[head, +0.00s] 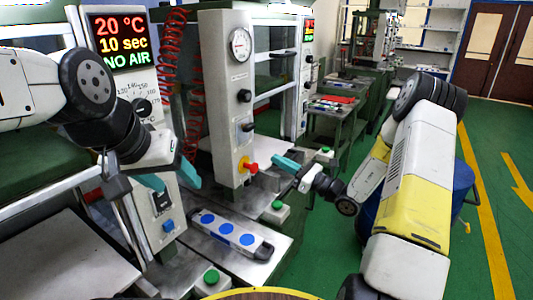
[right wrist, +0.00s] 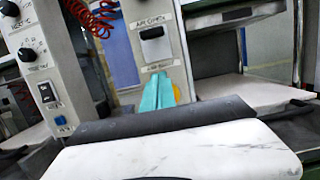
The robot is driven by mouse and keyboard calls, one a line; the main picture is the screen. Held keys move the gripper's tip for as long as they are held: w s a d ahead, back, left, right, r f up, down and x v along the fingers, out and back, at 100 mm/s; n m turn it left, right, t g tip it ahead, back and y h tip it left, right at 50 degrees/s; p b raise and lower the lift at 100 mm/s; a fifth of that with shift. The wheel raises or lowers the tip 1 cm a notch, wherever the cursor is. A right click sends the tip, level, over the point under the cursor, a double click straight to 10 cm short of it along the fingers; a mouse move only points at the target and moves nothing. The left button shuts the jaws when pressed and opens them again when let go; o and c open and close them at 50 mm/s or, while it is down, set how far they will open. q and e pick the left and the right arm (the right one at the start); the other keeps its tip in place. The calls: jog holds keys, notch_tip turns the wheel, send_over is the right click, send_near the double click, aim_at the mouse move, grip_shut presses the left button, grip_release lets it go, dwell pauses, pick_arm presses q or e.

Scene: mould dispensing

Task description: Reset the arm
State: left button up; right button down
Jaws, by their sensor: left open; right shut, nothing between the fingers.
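My left gripper (head: 170,178) is at the left of the head view, in front of a machine's control panel. Its two teal fingers are apart with nothing between them. My right gripper (head: 286,163) is near the middle of the head view, just right of a white control column. Its teal fingers are closed together and empty. The closed teal fingers also show in the right wrist view (right wrist: 157,94), in front of a grey panel. A grey mould with three blue discs (head: 228,232) lies on the metal bench, apart from both grippers.
The white control column (head: 228,95) carries a gauge and a red knob (head: 247,166). A display (head: 121,43) reads 20 °C, 10 sec, NO AIR. Green buttons (head: 211,277) stand at the bench edge. A blue barrel (head: 463,190) stands behind my right arm. Green floor is open at right.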

jog(key=shift+s+d, duration=0.15)
jog(key=s+a+r+n+g+h, duration=0.1)
jog(key=s+a+r+n+g, duration=0.25)
jog(key=s+n, duration=0.2)
jog(key=s+a+r+n+g+h, duration=0.2)
jog(key=s+n+g, duration=0.3)
jog(key=s, duration=0.2)
jog(key=s+a+r+n+g+h, duration=0.1)
jog(key=s+a+r+n+g, duration=0.3)
jog(key=s, duration=0.3)
jog(key=s+d+r+n+t+h, duration=0.2)
jog(key=s+d+n+t+h, duration=0.1)
jog(key=s+d+n+h, duration=0.2)
jog(key=s+d+r+n+t+h, duration=0.2)
jog(key=s+d+n+t+h, duration=0.1)
jog(key=d, duration=0.6)
jog(key=s+n+h, duration=0.1)
jog(key=n+h, duration=0.1)
jog(key=n, duration=0.1)
jog(key=shift+s+r+h, duration=0.2)
jog(key=shift+s+h, duration=0.1)
jog(key=shift+s, duration=0.05)
